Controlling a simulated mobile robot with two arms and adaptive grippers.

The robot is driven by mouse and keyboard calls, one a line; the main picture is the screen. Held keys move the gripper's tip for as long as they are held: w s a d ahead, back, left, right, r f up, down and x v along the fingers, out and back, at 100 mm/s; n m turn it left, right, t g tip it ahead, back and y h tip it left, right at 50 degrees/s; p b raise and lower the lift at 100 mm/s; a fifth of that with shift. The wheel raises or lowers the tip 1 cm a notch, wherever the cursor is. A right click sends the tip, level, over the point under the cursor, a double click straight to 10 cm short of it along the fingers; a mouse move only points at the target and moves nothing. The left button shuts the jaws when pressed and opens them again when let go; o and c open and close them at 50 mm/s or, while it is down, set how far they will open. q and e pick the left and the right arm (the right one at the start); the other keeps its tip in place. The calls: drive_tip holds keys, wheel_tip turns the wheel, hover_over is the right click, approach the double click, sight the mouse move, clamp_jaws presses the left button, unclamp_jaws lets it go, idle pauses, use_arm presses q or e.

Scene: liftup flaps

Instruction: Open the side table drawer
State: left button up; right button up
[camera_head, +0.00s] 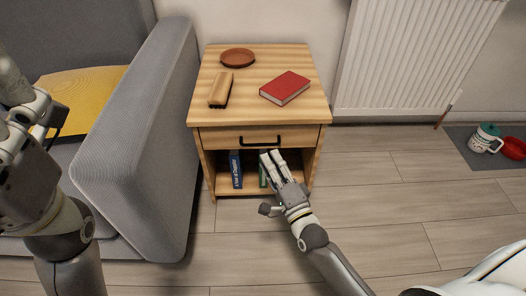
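The wooden side table (207,85) stands against the wall, in the middle of the view. Its drawer (222,139) sits flush with the table front and looks shut. A black bar handle (260,142) is on the drawer front. My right gripper (271,156) is in front of the table, its fingertips just below the handle in the picture and pointing toward the table. I cannot tell whether they touch it. Its two fingers lie close together, with nothing visible between them. My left gripper (18,100) is large at the left edge, partly cut off, away from the table.
On the table top are a brown dish (237,58), a brown brush-like object (220,90) and a red book (285,88). A blue book (236,170) stands on the lower shelf. A grey sofa (150,140) is close on the left. Floor at right is mostly clear.

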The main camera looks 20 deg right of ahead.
drive_tip(key=b+x, duration=0.1)
drive_tip(key=x, duration=0.4)
drive_tip(key=shift+w+r+b, duration=0.1)
drive_tip(key=shift+w+b, duration=0.25)
drive_tip(key=shift+b, duration=0.05)
drive_tip(key=shift+c, duration=0.3)
clamp_jaws()
